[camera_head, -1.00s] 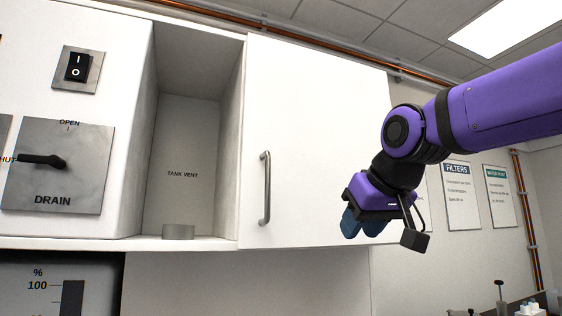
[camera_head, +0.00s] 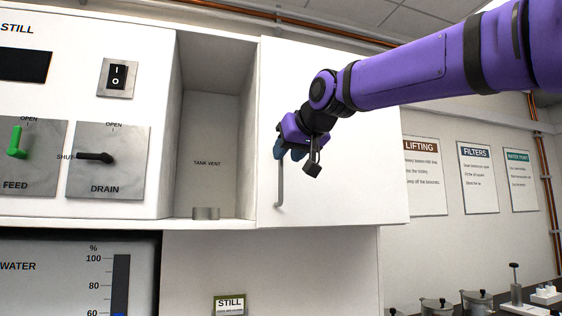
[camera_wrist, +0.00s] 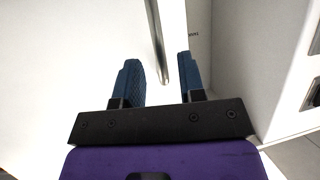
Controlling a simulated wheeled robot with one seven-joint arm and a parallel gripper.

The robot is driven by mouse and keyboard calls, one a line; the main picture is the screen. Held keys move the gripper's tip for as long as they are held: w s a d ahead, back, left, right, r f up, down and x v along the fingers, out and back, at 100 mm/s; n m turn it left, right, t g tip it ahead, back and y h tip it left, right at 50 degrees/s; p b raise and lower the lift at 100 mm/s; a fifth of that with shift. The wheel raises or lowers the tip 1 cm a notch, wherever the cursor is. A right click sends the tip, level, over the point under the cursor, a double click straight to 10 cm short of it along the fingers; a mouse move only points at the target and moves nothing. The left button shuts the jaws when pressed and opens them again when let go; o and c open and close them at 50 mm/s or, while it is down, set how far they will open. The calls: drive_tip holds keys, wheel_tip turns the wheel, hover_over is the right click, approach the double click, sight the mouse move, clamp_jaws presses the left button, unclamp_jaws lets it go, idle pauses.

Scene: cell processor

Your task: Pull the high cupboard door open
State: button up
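The high cupboard door (camera_head: 345,150) is a white panel right of the tank vent niche in the head view, and it looks closed. Its grey vertical bar handle (camera_head: 280,187) is near the door's left edge; my gripper hides the upper part. My gripper (camera_head: 288,152) is at the handle's upper half. In the wrist view my gripper (camera_wrist: 160,78) is open, with one blue finger on each side of the handle (camera_wrist: 161,45). The bar runs between the fingers, nearer the right one, with visible gaps. I cannot tell whether either finger touches it.
The open niche (camera_head: 206,130) holds a short grey cylinder (camera_head: 206,213). Drain (camera_head: 107,160) and feed (camera_head: 30,158) panels are at the left. Wall posters (camera_head: 434,175) and a counter with pots (camera_head: 478,300) are at the right.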

drive_tip(key=shift+x, duration=2.05)
clamp_jaws()
